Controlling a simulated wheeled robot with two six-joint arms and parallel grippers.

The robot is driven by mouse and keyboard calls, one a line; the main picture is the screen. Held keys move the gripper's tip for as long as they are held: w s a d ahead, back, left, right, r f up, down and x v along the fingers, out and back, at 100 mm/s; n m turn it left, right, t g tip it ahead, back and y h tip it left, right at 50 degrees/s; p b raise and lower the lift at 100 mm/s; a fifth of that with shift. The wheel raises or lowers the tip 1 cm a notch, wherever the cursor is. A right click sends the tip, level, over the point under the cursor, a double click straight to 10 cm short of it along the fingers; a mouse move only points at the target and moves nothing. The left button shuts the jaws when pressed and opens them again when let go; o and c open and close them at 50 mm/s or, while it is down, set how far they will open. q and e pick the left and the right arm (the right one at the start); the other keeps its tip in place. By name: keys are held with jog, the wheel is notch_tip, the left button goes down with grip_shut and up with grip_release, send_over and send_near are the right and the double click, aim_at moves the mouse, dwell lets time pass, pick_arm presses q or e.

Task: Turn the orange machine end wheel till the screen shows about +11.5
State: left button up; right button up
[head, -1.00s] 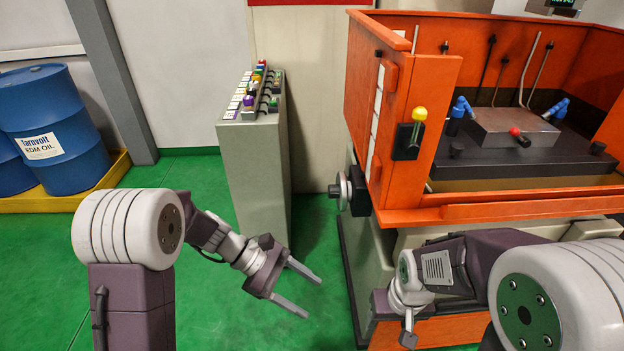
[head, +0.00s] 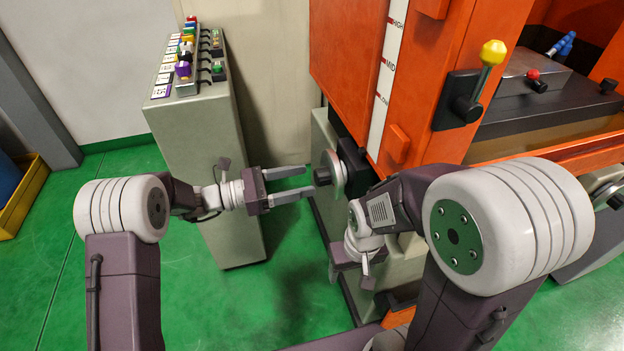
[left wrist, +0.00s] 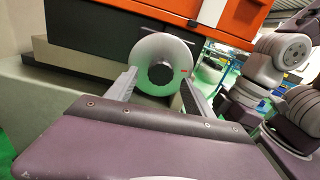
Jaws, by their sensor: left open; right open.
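The end wheel (head: 334,174) is a pale grey disc on a dark block at the left end of the orange machine (head: 345,45). A dark knob sticks out from its face. My left gripper (head: 311,179) is open, its fingertips just left of the wheel and pointing at it. In the left wrist view the wheel (left wrist: 160,50) shows as a grey ring with a dark centre and a small red mark at its right. It appears between my open fingers (left wrist: 158,77); contact cannot be told. My right gripper (head: 350,270) is open, low beside the machine base. The screen is out of view.
A grey cabinet (head: 205,160) with a button panel (head: 188,62) stands left of my left gripper. A yellow-knobbed lever (head: 480,80) is on the machine's front. Another wheel (head: 608,192) is at the right edge. Green floor lies open at the lower left.

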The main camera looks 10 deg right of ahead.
aim_at(316, 178)
pick_arm(q)
jog(key=d, duration=0.3)
jog(key=shift+d, duration=0.35)
grip_shut()
jog(key=shift+f+m+b, duration=0.1)
jog(key=shift+m+b, duration=0.5)
jog(key=shift+b, duration=0.05)
grip_release()
